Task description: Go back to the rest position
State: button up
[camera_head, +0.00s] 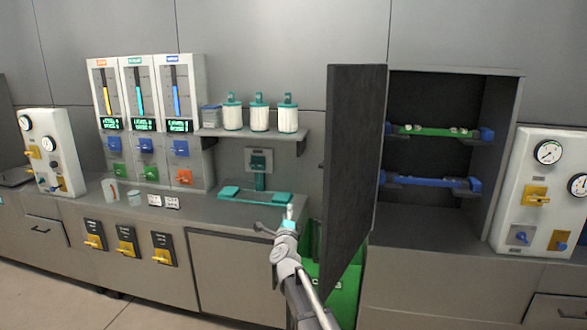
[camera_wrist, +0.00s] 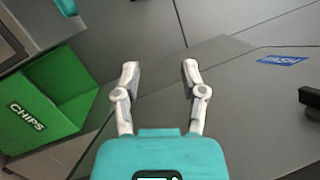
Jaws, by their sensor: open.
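My gripper (camera_wrist: 160,78) is open and empty in the wrist view, its two white fingers spread apart with dark pads. Nothing lies between the fingers; grey panel surfaces show behind them. In the head view my arm reaches up from the bottom, and my gripper (camera_head: 289,213) is small, in front of the counter and left of the open dark cabinet door (camera_head: 350,165). From the head view alone its fingers are hard to make out.
The open cabinet (camera_head: 440,95) holds a green bar (camera_head: 435,131) and a blue bar (camera_head: 430,182). A green bin (camera_head: 345,295) labelled CHIPS in the wrist view (camera_wrist: 50,105) stands below. The shelf (camera_head: 245,134) bears three white canisters. A teal stand (camera_head: 259,180) sits on the counter.

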jog(key=s+d+f+n+g+y+p, duration=0.1)
jog(key=s+d+f+n+g+y, duration=0.2)
jog(key=s+f+n+g, duration=0.35)
jog(key=s+d+f+n+g+y+p, duration=0.15)
jog(key=s+f+n+g, duration=0.25)
jog(key=s+f+n, duration=0.4)
jog(key=s+d+f+n+g+h, duration=0.1)
jog(key=s+d+n+g, duration=0.1)
jog(key=s+d, duration=0.3)
jog(key=s+d+f+n+g+h, duration=0.1)
jog(key=s+d+g, duration=0.3)
jog(key=s, duration=0.4)
jog(key=s+d+f+n+g+h, duration=0.2)
jog(key=s+d+f+n+g, duration=0.1)
jog(key=s, duration=0.4)
jog(key=d+n+g, duration=0.1)
jog(key=d, duration=0.1)
jog(key=shift+s+d+f, duration=0.25)
jog(key=shift+d, duration=0.05)
